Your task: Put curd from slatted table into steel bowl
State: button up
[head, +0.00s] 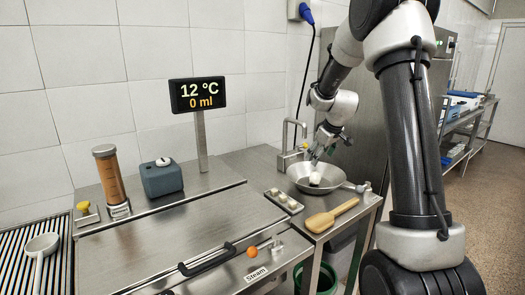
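The steel bowl (336,186) is a wide shallow pan with a handle, on the steel counter at the right. A small white lump that looks like curd (315,180) shows inside the bowl's outline. My gripper (313,163) points down over the bowl, just above the white lump. It is too small to tell whether the fingers touch the lump or are open or shut. The slatted table (14,262), dark with pale slats, is at the far left. A white ladle (41,245) lies on it, and no curd shows on its visible part.
A wooden paddle (331,215) and a small tray of knobs (284,201) are in front of the bowl. A faucet (294,131) stands behind it. The steel vat lid (185,245), a grey-blue box (162,179), a brown cylinder (111,181) and a display (198,95) are left.

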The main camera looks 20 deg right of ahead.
jog(key=s+f+m, duration=0.1)
jog(key=s, duration=0.1)
jog(key=s+a+f+g, duration=0.1)
jog(key=s, duration=0.1)
jog(key=s+f+m+g, duration=0.1)
jog(key=s, duration=0.1)
jog(key=shift+s+a+f+m+y, duration=0.1)
jog(key=shift+a+m+y, duration=0.1)
jog(key=shift+m+y, duration=0.1)
jog(key=s+a+r, duration=0.3)
jog(key=s+r, duration=0.1)
jog(key=s, duration=0.7)
jog(key=s+a+r+m, duration=0.1)
jog(key=s+a+r, duration=0.2)
jog(key=s, duration=0.7)
jog(key=s+a+r, duration=0.3)
jog(key=s+r, duration=0.4)
jog(key=s, duration=0.4)
jog(key=shift+s+r+m+t, duration=0.2)
jog(key=shift+s+m+t, duration=0.1)
jog(key=shift+m+t, duration=0.1)
